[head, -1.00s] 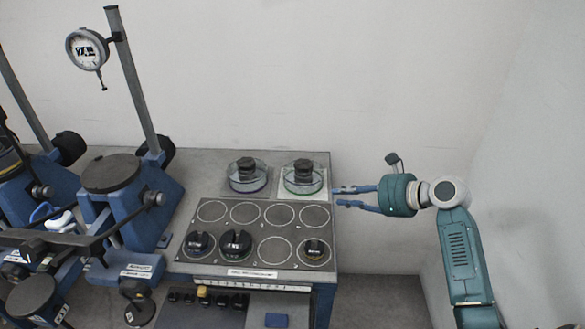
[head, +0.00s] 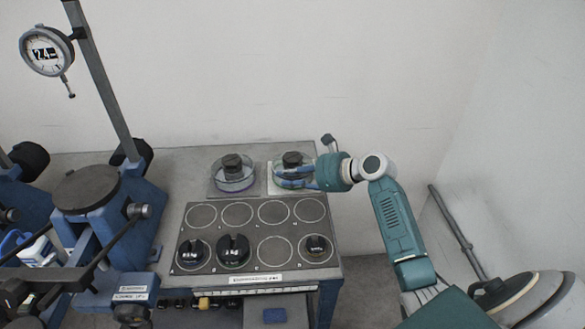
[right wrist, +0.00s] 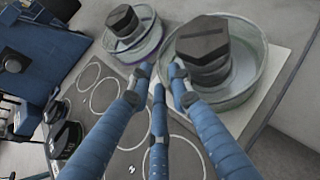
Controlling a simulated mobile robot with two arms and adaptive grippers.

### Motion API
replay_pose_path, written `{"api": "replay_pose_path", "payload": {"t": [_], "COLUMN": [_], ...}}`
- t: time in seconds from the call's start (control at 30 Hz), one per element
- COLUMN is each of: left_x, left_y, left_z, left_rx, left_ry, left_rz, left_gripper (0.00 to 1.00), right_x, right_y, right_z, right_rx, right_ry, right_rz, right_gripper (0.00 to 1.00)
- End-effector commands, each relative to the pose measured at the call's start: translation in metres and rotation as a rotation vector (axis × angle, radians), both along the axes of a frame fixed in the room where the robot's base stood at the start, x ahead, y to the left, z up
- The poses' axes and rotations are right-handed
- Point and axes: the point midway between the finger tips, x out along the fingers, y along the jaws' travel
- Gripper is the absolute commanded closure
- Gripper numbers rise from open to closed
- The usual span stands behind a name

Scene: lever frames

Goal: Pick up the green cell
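The green cell (head: 292,159) is a round clear dish with a green tint and a black knob, on a pale square pad at the back right of the bench. In the right wrist view the green cell (right wrist: 204,42) is large, at upper right. My right gripper (head: 287,178) reaches in from the right with its blue fingers at the dish. In the right wrist view its fingertips (right wrist: 158,78) are spread apart near the dish's side, with nothing held between them. Whether one finger touches the dish I cannot tell. My left gripper is out of view.
A similar cell with a purple ring (head: 234,170) stands close on the left. In front lies a dark plate (head: 256,212) with ringed places, three holding black-knobbed pieces. Blue stands with a dial gauge (head: 47,51) fill the left. A wall is behind.

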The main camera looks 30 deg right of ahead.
Motion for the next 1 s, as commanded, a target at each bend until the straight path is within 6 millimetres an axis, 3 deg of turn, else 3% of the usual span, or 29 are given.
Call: {"api": "replay_pose_path", "payload": {"t": [0.1, 0.23, 0.47, 0.57, 1.0], "left_x": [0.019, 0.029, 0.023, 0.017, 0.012], "left_y": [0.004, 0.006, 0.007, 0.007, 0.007], "left_z": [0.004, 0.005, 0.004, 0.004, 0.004], "left_rx": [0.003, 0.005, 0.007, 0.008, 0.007], "left_ry": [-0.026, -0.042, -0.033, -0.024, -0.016], "left_rz": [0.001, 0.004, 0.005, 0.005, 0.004], "left_gripper": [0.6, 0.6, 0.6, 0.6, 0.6], "right_x": [0.013, 0.02, 0.021, 0.021, 0.023], "right_y": [0.007, 0.012, 0.012, 0.012, 0.011], "right_z": [-0.008, -0.013, -0.014, -0.014, -0.009], "right_rx": [0.003, 0.001, 0.0, 0.0, -0.001], "right_ry": [-0.001, -0.001, 0.0, 0.0, -0.012], "right_rz": [0.0, 0.0, -0.001, -0.001, -0.002], "right_gripper": [0.81, 0.81, 0.81, 1.0, 1.0]}}
